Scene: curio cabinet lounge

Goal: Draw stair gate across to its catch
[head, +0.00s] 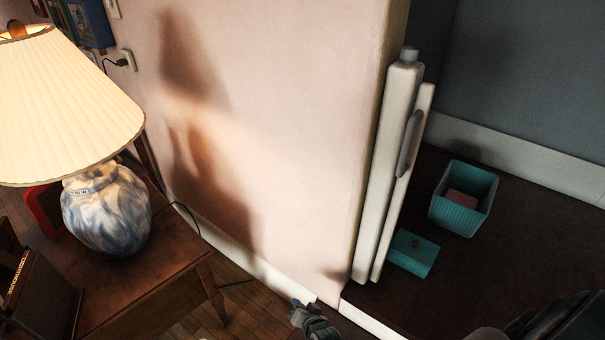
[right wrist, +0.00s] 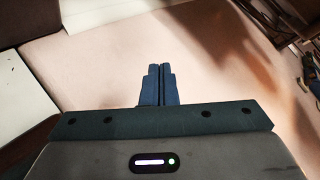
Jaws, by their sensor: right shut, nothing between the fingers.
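The stair gate (head: 389,165) is a tall white housing with a grey cap, standing upright at the end of the pink wall. Its slim white pull bar (head: 404,185) stands close beside it on the right, with a grey handle (head: 410,143). No gate fabric shows stretched out. I see no catch. My right gripper (head: 299,308) is at the bottom of the head view, left of the gate and apart from the handle. In the right wrist view its fingers (right wrist: 155,84) are shut and empty in front of the pink wall. My left gripper is not in view.
A lit lamp (head: 106,210) stands on a wooden table (head: 150,285) at left. A teal bin (head: 464,198) and a teal box (head: 413,254) sit on the dark floor right of the gate. The pink wall (head: 290,120) lies between lamp and gate.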

